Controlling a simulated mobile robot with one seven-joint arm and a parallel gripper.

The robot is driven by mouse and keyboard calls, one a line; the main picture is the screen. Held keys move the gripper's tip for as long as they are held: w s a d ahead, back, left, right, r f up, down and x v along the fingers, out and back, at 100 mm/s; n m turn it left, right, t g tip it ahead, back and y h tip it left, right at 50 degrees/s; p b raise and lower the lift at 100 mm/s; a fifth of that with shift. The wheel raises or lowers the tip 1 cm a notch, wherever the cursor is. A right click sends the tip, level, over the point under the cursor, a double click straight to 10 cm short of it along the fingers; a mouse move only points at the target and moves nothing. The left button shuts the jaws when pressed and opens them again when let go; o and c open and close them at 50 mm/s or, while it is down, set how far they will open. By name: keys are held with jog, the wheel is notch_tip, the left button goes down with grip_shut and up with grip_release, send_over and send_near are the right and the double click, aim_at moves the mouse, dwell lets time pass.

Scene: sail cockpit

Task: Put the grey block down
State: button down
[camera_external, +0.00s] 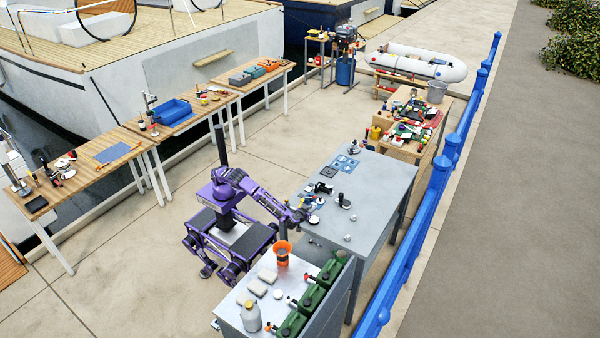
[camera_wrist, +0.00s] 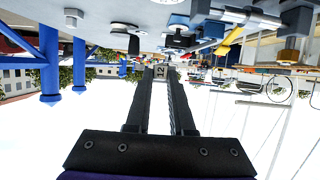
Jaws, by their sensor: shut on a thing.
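My gripper (camera_wrist: 160,75) shows in the wrist view with its two long dark fingers reaching toward the middle of the picture. A small grey block (camera_wrist: 160,72) with a dark mark sits between the fingertips, and the fingers are shut on it. In the external view my gripper (camera_external: 302,215) is at the left edge of the grey metal table (camera_external: 372,190), close to the small things on it. The block cannot be made out there. The wrist view is upside down, so the tabletop (camera_wrist: 120,12) is along its top. I cannot tell whether the block touches the table.
Blue patterned squares (camera_external: 345,163) and several small dark and silver parts (camera_external: 344,200) lie on the metal table. Its right side is mostly bare. A cabinet in front holds an orange cup (camera_external: 283,252) and green canisters (camera_external: 312,297). A blue railing (camera_external: 432,200) runs along the right.

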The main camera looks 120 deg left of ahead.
jog(key=shift+r, duration=0.55)
jog(key=m+t+h+b, duration=0.3)
jog(key=m+t+h, duration=0.95)
jog(key=m, duration=0.55)
send_over(271, 313)
jog(key=s, duration=0.5)
notch_tip(271, 313, down, 8)
jog(key=shift+g+h, duration=0.25)
jog(key=shift+h, duration=0.1)
jog(key=f, duration=0.5)
jog(key=shift+d+f, duration=0.25)
jog(key=shift+f, duration=2.2)
